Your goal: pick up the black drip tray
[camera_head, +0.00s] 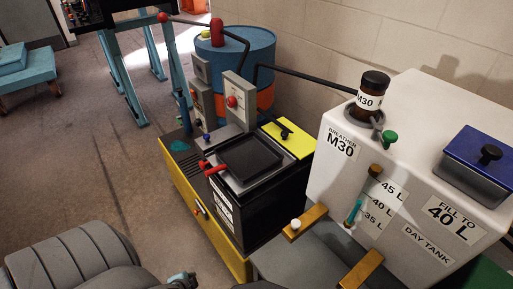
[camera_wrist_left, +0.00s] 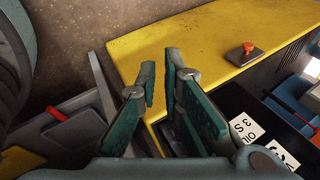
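A black, square, shallow tray-like piece (camera_head: 252,158) lies in a grey frame on top of the black labelled box in the head view. I take it for the drip tray, though I cannot be sure. A dark square plate (camera_wrist_left: 73,132) beside a red bar shows at the left of the left wrist view; I cannot tell whether it is the same piece. My left gripper (camera_wrist_left: 160,72) has green fingers apart with nothing between them, over the yellow surface. In the head view only part of my arm shows at the bottom left. My right gripper is not clearly seen.
The black box (camera_head: 285,195) stands by a yellow cabinet (camera_head: 205,215). A red lever (camera_head: 217,169) sits at the tray's front left corner. A white day tank (camera_head: 400,165) stands right, with brass-coloured brackets (camera_head: 306,222) jutting out. A blue drum (camera_head: 235,58) stands behind.

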